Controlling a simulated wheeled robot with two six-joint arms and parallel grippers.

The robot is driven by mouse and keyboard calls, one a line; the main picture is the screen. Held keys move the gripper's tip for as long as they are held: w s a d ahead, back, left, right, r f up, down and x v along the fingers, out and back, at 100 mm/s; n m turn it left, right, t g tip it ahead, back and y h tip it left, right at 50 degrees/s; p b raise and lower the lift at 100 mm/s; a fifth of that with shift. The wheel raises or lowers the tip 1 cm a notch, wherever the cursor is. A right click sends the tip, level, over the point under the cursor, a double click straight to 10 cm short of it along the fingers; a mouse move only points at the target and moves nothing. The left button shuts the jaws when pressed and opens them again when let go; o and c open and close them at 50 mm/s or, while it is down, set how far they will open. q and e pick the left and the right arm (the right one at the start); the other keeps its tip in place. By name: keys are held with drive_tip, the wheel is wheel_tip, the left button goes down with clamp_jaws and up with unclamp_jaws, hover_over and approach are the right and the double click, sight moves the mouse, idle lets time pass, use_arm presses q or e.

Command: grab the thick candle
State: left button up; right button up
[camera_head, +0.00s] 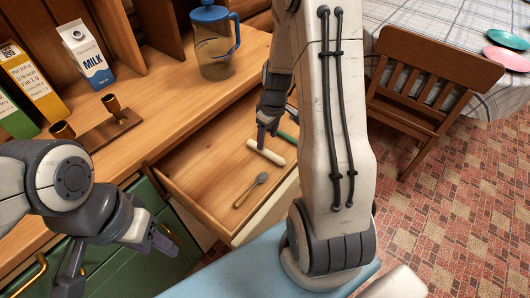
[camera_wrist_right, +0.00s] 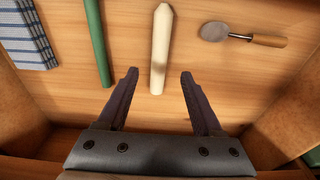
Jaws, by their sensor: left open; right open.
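A thick cream candle (camera_head: 266,152) lies in the open wooden drawer (camera_head: 188,186). In the right wrist view the candle (camera_wrist_right: 160,50) points away from me, its near end between and just beyond the fingertips. My right gripper (camera_wrist_right: 157,75) is open and empty over the drawer; in the head view it (camera_head: 268,128) is partly hidden by my own arm. A thinner green candle (camera_wrist_right: 97,42) lies to the left of the cream one in the wrist view. My left gripper (camera_head: 118,262) is open and empty in front of the green cabinet, away from the drawer.
A spoon (camera_wrist_right: 240,35) with a wooden handle and a folded checked cloth (camera_wrist_right: 25,38) also lie in the drawer. A candle holder (camera_head: 108,127), milk carton (camera_head: 86,55) and blue-lidded jug (camera_head: 214,45) stand on the counter. A chair (camera_head: 425,85) stands right.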

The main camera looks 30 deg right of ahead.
sight(266, 150)
drive_tip(key=shift+w+f+b, duration=0.15)
drive_tip(key=shift+f+b, duration=0.1)
drive_tip(key=shift+f, duration=1.35)
drive_tip(key=shift+w+f+b, duration=0.1)
drive_tip(key=shift+f+b, duration=0.15)
drive_tip(key=shift+f, duration=1.3)
clamp_jaws()
